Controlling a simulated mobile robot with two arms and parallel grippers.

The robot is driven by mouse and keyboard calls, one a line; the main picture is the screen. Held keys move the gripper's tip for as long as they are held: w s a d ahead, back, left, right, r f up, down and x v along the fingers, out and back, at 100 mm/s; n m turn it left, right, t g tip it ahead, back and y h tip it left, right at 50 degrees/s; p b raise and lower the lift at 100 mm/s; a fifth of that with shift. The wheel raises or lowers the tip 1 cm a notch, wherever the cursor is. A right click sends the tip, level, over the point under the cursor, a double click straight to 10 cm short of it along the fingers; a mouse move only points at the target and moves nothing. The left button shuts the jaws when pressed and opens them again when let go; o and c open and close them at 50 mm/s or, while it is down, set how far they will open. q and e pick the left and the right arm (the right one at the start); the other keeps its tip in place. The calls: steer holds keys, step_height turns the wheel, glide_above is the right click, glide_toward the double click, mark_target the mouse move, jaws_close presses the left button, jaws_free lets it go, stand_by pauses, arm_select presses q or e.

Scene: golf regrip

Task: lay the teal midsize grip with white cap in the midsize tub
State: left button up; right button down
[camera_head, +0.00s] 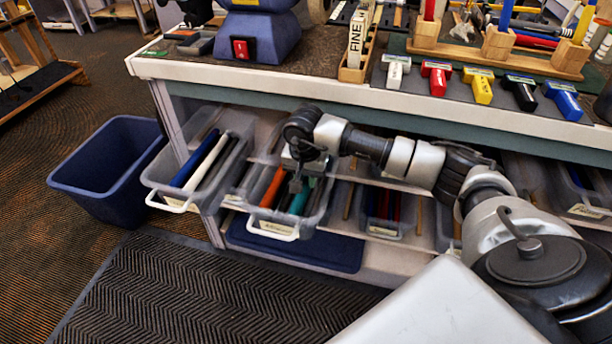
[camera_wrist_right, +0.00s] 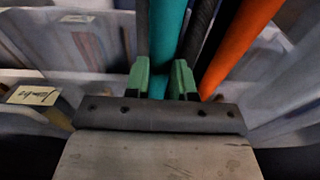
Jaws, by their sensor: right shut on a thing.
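My right gripper (camera_head: 297,180) reaches down into the second pull-out tub (camera_head: 272,230) from the left. Its green fingers (camera_wrist_right: 161,82) are shut on the teal grip (camera_wrist_right: 169,45), which runs away from them in the wrist view. In the head view the teal grip (camera_head: 300,199) shows just below the gripper, within the tub's walls. An orange grip (camera_head: 272,187) lies beside it in the tub, along with dark grips. I cannot make out a white cap, nor read the tub's label for certain. My left gripper is out of view.
Another pulled-out tub (camera_head: 177,203) with blue, white and dark grips is at left. More tubs (camera_head: 383,229) sit on the shelf at right. The workbench (camera_head: 330,91) overhangs them. A blue bin (camera_head: 110,175) stands on the floor, near a ribbed mat (camera_head: 190,295).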

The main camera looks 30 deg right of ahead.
stand_by(0.3)
steer(key=c, duration=0.9)
jaws_free()
steer(key=shift+o, duration=0.2)
